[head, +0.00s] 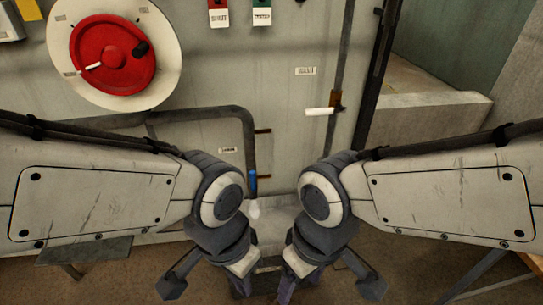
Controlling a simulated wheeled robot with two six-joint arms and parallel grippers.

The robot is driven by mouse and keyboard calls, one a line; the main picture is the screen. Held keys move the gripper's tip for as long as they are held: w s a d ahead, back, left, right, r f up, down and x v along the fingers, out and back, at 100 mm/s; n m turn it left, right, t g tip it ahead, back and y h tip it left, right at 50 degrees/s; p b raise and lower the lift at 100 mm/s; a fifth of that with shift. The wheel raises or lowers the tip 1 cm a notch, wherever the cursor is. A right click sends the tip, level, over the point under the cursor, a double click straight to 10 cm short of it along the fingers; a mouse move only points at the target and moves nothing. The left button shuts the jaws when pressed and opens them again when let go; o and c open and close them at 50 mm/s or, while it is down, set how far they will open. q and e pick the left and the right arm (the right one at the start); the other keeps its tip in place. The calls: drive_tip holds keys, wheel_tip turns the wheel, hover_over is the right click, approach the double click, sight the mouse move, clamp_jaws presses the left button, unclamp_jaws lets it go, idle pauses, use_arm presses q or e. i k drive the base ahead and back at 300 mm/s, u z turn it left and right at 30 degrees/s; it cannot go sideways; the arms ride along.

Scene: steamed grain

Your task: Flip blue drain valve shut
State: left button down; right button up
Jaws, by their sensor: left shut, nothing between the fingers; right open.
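The blue drain valve (253,183) is a small blue lever on the dark pipe that runs down the grey wall panel. It hangs roughly upright at the pipe's lower end, between my two wrists. My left gripper (241,287) is low in the view, below the blue lever and apart from it. It is shut with nothing in it. My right gripper (286,288) is also low in the view, beside the left one and to the right of the lever. It is open and empty. The fingertips of both are small and partly cut off by the lower edge.
A red handwheel (113,55) on a round white plate is at the upper left. A white lever (319,111) sticks out on the right pipe. Red (218,18) and green (262,17) tagged switches are at the top. A pale step (425,115) lies right of the panel.

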sight(252, 174)
drive_tip(key=z, duration=0.15)
drive_tip(key=k, duration=0.45)
drive_tip(key=z, duration=0.65)
drive_tip(key=k, duration=0.9)
drive_tip(key=u, duration=0.05)
drive_tip(key=i, duration=0.4)
drive_tip(key=u, duration=1.1)
drive_tip(key=i, duration=1.3)
drive_tip(key=z, duration=0.6)
drive_tip(key=i, duration=0.75)
drive_tip(key=z, duration=0.05)
